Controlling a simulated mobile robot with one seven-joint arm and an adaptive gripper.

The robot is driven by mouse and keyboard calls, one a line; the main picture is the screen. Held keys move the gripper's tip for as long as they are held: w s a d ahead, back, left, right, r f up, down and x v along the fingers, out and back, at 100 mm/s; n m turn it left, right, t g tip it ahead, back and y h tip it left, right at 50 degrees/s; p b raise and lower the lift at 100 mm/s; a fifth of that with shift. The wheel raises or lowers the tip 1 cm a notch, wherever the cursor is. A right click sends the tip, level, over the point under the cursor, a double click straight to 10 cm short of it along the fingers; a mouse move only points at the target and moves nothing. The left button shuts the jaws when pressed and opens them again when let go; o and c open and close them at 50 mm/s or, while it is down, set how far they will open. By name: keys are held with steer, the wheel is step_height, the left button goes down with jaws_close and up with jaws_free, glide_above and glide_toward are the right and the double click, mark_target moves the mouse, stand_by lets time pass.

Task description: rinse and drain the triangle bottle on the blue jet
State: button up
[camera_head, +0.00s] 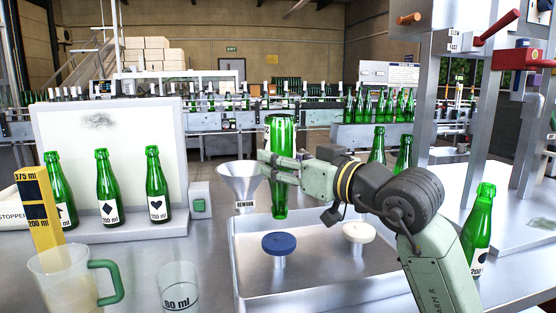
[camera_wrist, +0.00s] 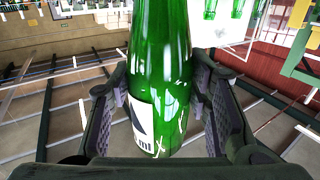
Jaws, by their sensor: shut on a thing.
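My gripper (camera_head: 274,166) is shut on a green bottle (camera_head: 281,140), held upside down with its base up and its neck pointing down. In the wrist view the bottle (camera_wrist: 163,50) stands between both finger pads, with part of a white label bearing a dark, pointed shape, partly hidden, and "ml". The bottle's mouth hangs above the blue jet (camera_head: 279,243), apart from it as far as I can see. The blue jet is a round blue disc on a short post in the metal basin (camera_head: 240,288). A white jet (camera_head: 359,232) stands to its right.
A metal funnel marked REWORK (camera_head: 240,181) stands left of the bottle. Several green bottles (camera_head: 106,190) stand before a white panel at left. Another bottle (camera_head: 481,225) stands at right. A jug (camera_head: 65,285) and a beaker (camera_head: 179,290) stand at front left.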

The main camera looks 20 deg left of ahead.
mark_target(286, 191)
steer(key=shift+f+b, duration=1.85)
steer(key=shift+f, duration=0.05)
steer(key=shift+s+f+b, duration=0.1)
steer(key=shift+f+b, duration=0.95)
steer(key=shift+b, duration=0.1)
steer(key=shift+r, duration=0.15)
stand_by(2.0)
steer(key=shift+r+p, duration=0.4)
steer(key=shift+r, duration=1)
stand_by(1.4)
